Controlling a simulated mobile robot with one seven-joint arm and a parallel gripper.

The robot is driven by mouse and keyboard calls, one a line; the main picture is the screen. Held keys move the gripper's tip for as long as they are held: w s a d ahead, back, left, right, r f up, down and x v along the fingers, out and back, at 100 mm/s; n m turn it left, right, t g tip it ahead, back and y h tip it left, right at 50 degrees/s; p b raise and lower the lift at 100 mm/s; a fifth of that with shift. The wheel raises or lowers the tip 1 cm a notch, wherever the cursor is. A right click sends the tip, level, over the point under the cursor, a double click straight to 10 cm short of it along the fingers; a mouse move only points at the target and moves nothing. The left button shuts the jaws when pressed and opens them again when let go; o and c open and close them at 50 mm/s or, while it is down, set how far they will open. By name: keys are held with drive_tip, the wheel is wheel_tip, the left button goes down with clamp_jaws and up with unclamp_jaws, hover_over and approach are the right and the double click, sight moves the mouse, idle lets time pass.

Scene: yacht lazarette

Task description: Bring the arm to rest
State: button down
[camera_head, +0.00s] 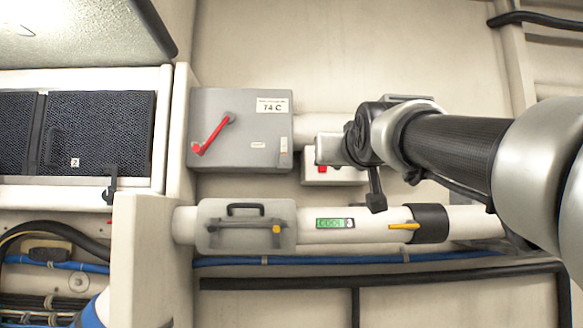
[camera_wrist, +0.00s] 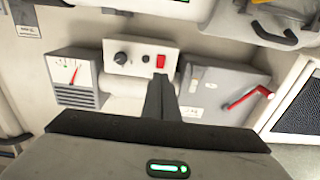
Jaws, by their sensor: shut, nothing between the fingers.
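My arm reaches in from the right in the head view. My gripper (camera_head: 376,204) hangs at its end in front of the wall, between the grey switch box and the white pipe as seen in the picture. In the wrist view my gripper (camera_wrist: 161,80) shows two dark fingers close together, with nothing held. They overlap the wall fittings in the picture; I cannot tell the distance to them.
The grey box (camera_head: 240,125) with a red lever is left of my gripper. A red-button panel (camera_wrist: 140,58) and a gauge (camera_wrist: 74,76) show in the wrist view. The white pipe (camera_head: 370,220) has a yellow lever. A vented panel (camera_head: 98,135) stands far left.

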drive_tip(key=shift+s, duration=0.6)
drive_tip(key=s+f+g, duration=0.4)
drive_tip(key=s+f, duration=0.5)
drive_tip(key=f, duration=0.7)
drive_tip(key=s+f+g, duration=0.5)
drive_tip(key=s+f, duration=0.4)
drive_tip(key=f, duration=0.8)
drive_tip(key=s+f+g, duration=0.4)
drive_tip(key=s+f, duration=0.6)
drive_tip(key=f, duration=0.6)
wheel_tip(320, 180, up, 22)
drive_tip(key=p, duration=2.1)
drive_tip(key=shift+w+r+p, duration=0.2)
drive_tip(key=shift+w+p, duration=0.15)
drive_tip(key=shift+w, duration=0.1)
drive_tip(key=shift+a, duration=0.1)
